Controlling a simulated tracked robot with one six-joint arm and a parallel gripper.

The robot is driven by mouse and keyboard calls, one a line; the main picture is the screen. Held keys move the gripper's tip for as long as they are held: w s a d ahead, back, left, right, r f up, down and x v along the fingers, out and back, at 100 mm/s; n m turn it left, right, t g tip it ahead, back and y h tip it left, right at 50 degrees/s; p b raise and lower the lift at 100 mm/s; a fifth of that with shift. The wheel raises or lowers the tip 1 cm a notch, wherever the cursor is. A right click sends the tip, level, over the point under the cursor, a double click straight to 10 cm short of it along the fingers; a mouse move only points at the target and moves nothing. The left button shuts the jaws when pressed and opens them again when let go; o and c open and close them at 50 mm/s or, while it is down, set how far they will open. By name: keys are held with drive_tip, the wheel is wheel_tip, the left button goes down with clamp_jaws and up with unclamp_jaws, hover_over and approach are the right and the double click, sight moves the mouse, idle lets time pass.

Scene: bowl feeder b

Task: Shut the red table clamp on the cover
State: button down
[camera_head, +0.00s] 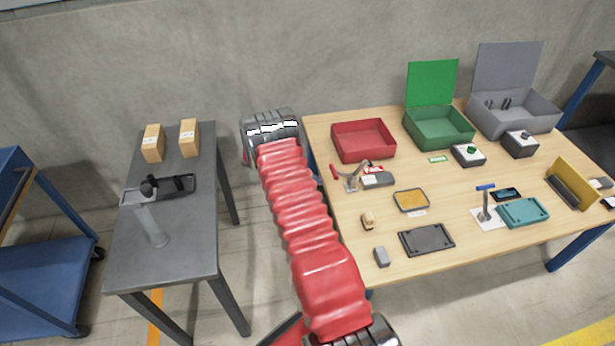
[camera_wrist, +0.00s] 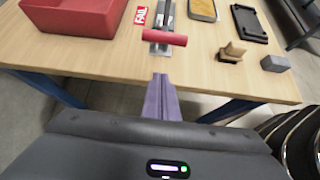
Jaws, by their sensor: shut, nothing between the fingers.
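The red table clamp (camera_head: 350,182) stands near the left edge of the wooden table, beside a grey block-like part (camera_head: 378,180) that may be the cover. Its red handle (camera_head: 335,172) leans to the left, and its metal arm rises to the right, towards the grey part. In the wrist view the red handle (camera_wrist: 165,37) lies crosswise just beyond my fingertips, with the metal clamp body behind it. My gripper (camera_wrist: 160,76) is shut and empty, pointing at the handle from the table's edge. A gap seems to remain between them. My gripper is hidden in the head view.
A red bin (camera_head: 364,140) stands behind the clamp, with a FAIL label (camera_wrist: 141,15) beside it. A yellow-filled tray (camera_head: 411,201), a tan block (camera_head: 368,221), a grey block (camera_head: 381,257) and a dark plate (camera_head: 427,240) lie nearby.

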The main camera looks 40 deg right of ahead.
drive_tip(key=shift+s+d+r, duration=0.25)
drive_tip(key=shift+s+d, duration=0.1)
drive_tip(key=shift+d, duration=0.25)
drive_tip(key=shift+s+d+r, duration=0.3)
drive_tip(key=shift+d, duration=0.3)
drive_tip(key=shift+s+d+r, duration=0.25)
drive_tip(key=shift+s+d, duration=0.1)
drive_tip(key=shift+d, duration=0.25)
drive_tip(key=shift+r, duration=0.15)
drive_tip(key=shift+r, duration=0.2)
